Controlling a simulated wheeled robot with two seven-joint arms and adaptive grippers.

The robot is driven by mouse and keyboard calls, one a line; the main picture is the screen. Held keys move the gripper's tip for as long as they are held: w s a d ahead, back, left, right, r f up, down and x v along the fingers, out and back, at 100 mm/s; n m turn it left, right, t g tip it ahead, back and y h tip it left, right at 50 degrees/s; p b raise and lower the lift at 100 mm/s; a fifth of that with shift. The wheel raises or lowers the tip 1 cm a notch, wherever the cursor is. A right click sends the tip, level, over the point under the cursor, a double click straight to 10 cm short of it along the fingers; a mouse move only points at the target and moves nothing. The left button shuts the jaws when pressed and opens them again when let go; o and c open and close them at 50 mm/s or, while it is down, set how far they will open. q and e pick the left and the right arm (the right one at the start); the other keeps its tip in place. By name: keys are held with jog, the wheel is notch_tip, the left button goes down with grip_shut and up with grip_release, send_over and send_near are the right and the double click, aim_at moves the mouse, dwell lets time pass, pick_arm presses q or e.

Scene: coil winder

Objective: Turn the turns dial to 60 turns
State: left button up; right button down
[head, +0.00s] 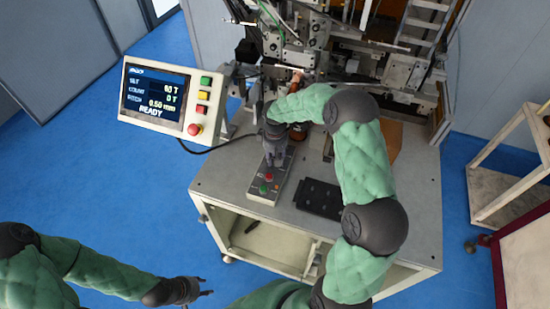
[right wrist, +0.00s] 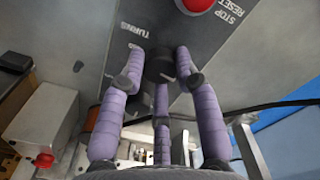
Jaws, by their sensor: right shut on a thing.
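The turns dial (right wrist: 160,64) is a dark round knob on the grey control box, beside the lettering TURNS in the right wrist view. My right gripper (right wrist: 162,82) has its purple fingers closed around the dial. In the head view the right gripper (head: 274,160) is over the far end of the control box (head: 264,196) and hides the dial. The display (head: 155,97) has a small top line that appears to read 60 T, with count 0 T, 0.50 mm and READY below. My left gripper (head: 190,291) is open and empty at lower left, away from the bench.
A red stop/reset button (right wrist: 200,3) is close to the dial; a green button (head: 264,189) sits nearer the box's front. A black tray (head: 319,198) lies right of the box on the bench (head: 225,185). The winding machine (head: 315,40) stands behind.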

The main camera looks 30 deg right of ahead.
jog(key=shift+n, duration=0.9)
jog(key=c, duration=0.9)
grip_release()
notch_tip(320, 180, up, 12)
jog(key=shift+f, duration=0.1)
